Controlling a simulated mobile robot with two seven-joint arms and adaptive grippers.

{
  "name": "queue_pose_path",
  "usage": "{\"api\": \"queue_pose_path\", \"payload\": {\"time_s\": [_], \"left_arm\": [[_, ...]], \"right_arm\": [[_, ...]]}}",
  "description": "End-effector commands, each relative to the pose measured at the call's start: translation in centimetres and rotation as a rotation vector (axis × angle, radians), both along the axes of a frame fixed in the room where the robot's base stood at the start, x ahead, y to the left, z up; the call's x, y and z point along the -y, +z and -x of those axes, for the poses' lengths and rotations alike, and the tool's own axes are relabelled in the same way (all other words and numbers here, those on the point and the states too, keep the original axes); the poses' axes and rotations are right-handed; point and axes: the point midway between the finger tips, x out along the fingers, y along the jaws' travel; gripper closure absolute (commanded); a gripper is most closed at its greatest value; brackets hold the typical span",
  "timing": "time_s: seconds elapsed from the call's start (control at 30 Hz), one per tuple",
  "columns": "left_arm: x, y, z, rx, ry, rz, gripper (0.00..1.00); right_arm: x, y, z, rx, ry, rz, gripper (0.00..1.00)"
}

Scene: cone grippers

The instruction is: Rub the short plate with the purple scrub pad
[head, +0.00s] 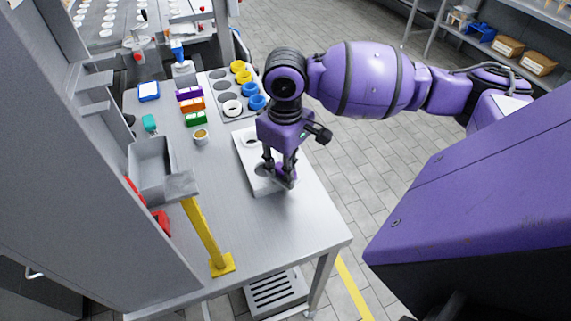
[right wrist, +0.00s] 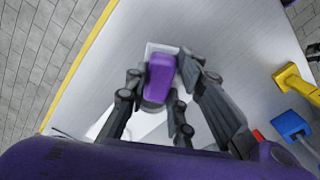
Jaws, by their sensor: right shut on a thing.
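The short plate (head: 250,158) is a white slab with round recesses, lying on the steel table under my right gripper (head: 278,178). My right gripper is shut on the purple scrub pad (right wrist: 159,80), which sits between its fingers in the right wrist view. In the head view the pad (head: 284,172) shows in part, low over the near right end of the plate. I cannot tell whether it touches the plate. The arm and fingers hide part of the plate. My left gripper is not in view.
A longer grey plate (head: 222,74) with yellow, blue and white rings lies behind. Purple, orange and green blocks (head: 193,105), a small round cup (head: 201,137) and a grey bin (head: 152,165) are left. A yellow post (head: 205,235) stands near the front; table right of it is clear.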

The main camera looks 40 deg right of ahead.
Motion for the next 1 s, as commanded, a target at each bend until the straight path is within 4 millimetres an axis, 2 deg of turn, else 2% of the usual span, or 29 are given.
{"api": "queue_pose_path", "payload": {"time_s": [0.43,0.8,1.0], "left_arm": [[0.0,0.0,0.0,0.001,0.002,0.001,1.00],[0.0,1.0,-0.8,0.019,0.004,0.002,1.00],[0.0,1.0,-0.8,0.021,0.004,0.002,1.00]], "right_arm": [[0.0,-0.7,-0.1,0.000,0.000,-0.001,0.98],[0.6,-0.4,-2.9,0.002,0.000,-0.001,0.98],[0.8,-0.5,-3.5,0.000,0.001,0.000,0.98]]}}
